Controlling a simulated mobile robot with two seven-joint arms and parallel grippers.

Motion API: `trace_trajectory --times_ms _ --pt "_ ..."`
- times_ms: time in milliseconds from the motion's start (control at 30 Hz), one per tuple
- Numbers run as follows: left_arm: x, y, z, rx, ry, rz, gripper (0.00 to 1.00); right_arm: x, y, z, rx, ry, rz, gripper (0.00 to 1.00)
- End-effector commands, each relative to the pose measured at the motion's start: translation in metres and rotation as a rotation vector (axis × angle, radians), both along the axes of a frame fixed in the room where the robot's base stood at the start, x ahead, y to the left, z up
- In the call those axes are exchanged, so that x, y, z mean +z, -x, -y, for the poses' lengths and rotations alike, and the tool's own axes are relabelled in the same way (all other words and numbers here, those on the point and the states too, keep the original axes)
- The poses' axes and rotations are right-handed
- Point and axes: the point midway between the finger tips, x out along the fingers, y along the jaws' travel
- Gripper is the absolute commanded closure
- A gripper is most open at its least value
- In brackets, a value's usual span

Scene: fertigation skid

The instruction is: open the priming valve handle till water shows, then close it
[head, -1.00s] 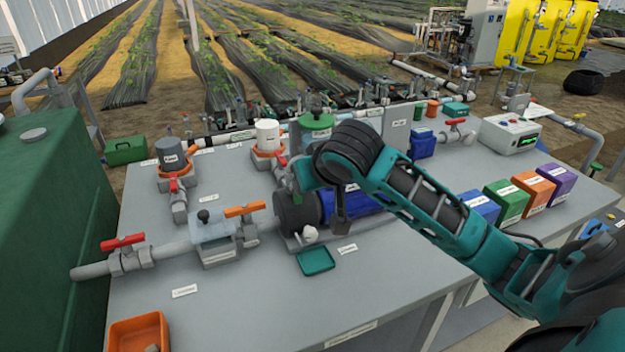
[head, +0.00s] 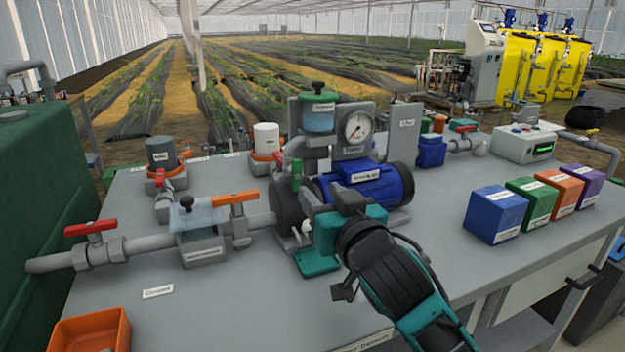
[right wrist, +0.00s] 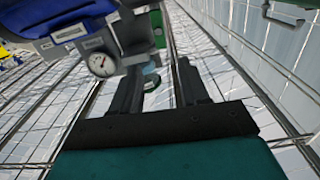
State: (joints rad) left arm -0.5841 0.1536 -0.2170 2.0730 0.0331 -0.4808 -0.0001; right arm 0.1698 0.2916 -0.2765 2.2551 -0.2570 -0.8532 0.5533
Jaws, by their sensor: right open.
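The pump (head: 287,205) with its blue motor (head: 365,185) stands mid-bench. Above it are a clear pot (head: 318,118) with blue contents and a green lid, and a round gauge (head: 358,127). A green upright handle (head: 297,174) sits left of the motor, below the pot; I cannot read which handle is the priming valve. My right gripper (head: 347,203) is in front of the motor, its fingertips hard to make out. In the right wrist view its fingers (right wrist: 158,85) are apart and empty, with the gauge (right wrist: 102,64) beyond them at left. My left gripper is not in view.
Red (head: 90,228) and orange (head: 235,198) handles sit on the pipe at left. Blue (head: 495,214), green, orange and purple boxes stand at right. An orange bin (head: 92,332) is at front left. The front bench is mostly clear.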

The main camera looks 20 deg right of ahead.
Motion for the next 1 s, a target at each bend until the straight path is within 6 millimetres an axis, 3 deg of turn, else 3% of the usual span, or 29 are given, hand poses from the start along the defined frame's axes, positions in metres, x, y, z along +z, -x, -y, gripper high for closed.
trace_trajectory --times_ms 600,800,1000 --pt "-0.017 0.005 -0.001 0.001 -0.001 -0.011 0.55 0.001 -0.101 -0.003 0.0 0.0 -0.002 0.55" --pt "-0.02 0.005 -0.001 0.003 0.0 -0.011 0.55 0.0 -0.12 -0.004 0.0 -0.001 -0.003 0.55" --pt "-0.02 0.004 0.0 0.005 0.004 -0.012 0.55 0.001 -0.125 -0.004 0.001 -0.001 -0.003 0.55"
